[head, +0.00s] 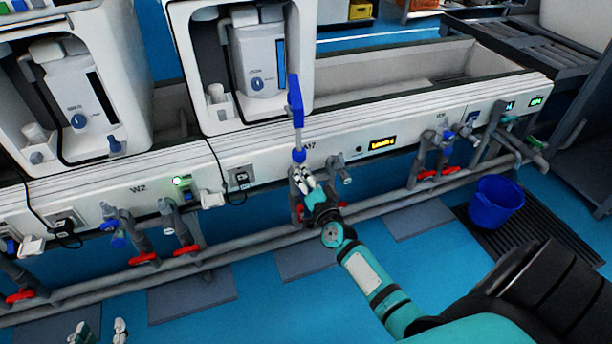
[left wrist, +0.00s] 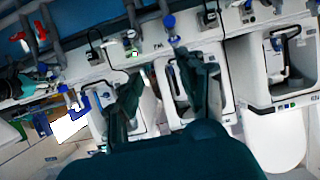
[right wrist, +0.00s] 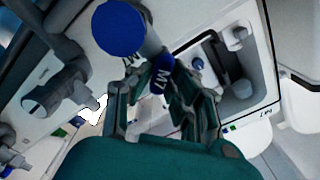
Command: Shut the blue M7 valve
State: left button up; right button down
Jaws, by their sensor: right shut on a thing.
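The blue M7 valve shows in the head view as a blue knob (head: 299,155) on the front panel, just right of its middle. In the right wrist view its blue part marked M7 (right wrist: 160,75) sits between the fingertips. My right gripper (head: 303,177) is shut on it, and its fingers hide part of it. My left gripper (head: 97,332) is at the bottom left of the head view, far from the valve. In the left wrist view its two fingers (left wrist: 160,75) are spread, with nothing held between them.
A blue handle (head: 295,98) on a grey stem rises above the knob. Grey pipes with red-handled valves (head: 185,250) run along the panel's lower front. A blue bucket (head: 496,202) stands on a dark grate at right.

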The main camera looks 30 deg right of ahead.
jog(key=shift+f+m, duration=0.1)
jog(key=shift+m, duration=1.8)
pick_arm(q)
jog(key=shift+w+d+r+t+h+b, duration=0.2)
jog(key=shift+w+r+t, duration=0.25)
jog(key=shift+r, duration=0.45)
jog(key=shift+w+d+r+t+h+b, duration=0.15)
jog(key=shift+w+d+r+t+b, duration=0.1)
jog(key=shift+r+t, duration=0.5)
jog(key=shift+w+d+r+t+h+b, duration=0.2)
jog(key=shift+w+r+t, duration=0.2)
jog(key=shift+r, duration=0.65)
pick_arm(e)
jog(key=shift+f+m, duration=0.15)
jog(key=shift+m, duration=1.85)
pick_arm(q)
jog(key=shift+r, duration=0.1)
pick_arm(e)
jog(key=c, duration=1.2)
grip_release()
jog(key=shift+s, duration=0.1)
jog(key=shift+c, duration=0.2)
pick_arm(q)
jog(key=shift+s, duration=0.1)
